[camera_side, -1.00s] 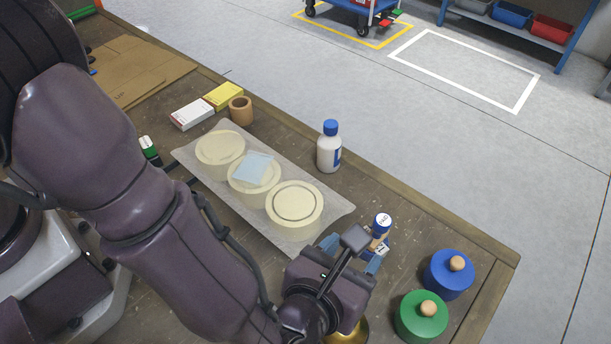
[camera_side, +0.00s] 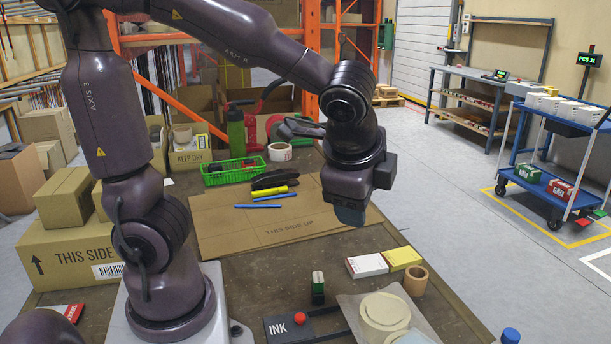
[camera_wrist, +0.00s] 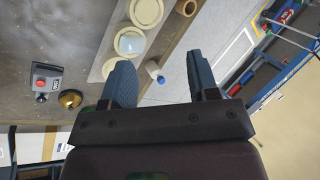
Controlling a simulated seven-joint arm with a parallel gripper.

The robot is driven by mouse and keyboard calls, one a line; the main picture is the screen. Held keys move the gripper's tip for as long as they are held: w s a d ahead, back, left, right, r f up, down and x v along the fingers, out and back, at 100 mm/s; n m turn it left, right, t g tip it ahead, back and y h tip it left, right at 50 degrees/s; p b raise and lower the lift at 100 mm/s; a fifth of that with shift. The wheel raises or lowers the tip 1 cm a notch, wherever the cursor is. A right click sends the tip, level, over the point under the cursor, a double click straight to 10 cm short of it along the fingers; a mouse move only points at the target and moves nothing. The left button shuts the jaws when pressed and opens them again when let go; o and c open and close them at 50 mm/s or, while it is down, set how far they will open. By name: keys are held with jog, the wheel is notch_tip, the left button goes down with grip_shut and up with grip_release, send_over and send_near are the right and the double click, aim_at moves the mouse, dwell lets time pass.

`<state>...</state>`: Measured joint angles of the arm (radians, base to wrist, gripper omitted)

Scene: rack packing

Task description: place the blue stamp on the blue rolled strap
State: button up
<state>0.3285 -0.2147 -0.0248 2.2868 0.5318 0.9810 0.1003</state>
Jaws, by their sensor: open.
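My gripper (camera_side: 350,212) hangs high near the edge of the cardboard sheet in the side view. Its blue-grey fingers (camera_wrist: 163,85) stand wide apart in the wrist view, with nothing held between them. I see neither the blue stamp nor a blue rolled strap for certain in either current view. Cream round rolls (camera_side: 385,309) lie on a pale mat (camera_wrist: 97,73) at the side view's bottom edge, partly cut off. In the wrist view a light blue square (camera_wrist: 130,42) lies on the middle roll. A small green and white upright piece (camera_side: 318,288) stands near the ink box.
The ink box (camera_side: 279,328) has a red button. A white box (camera_side: 367,265), yellow box (camera_side: 405,259) and brown ring (camera_side: 415,281) stand near the table edge.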

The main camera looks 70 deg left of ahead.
jog(key=s+a+r+n+t+h, duration=0.2)
jog(key=s+r+n+h, duration=0.1)
jog(key=s+n, duration=0.4)
jog(key=shift+s+a+r+n+h, duration=0.2)
jog(key=shift+s+r+n+h, duration=0.1)
jog(key=shift+n+h, duration=0.35)
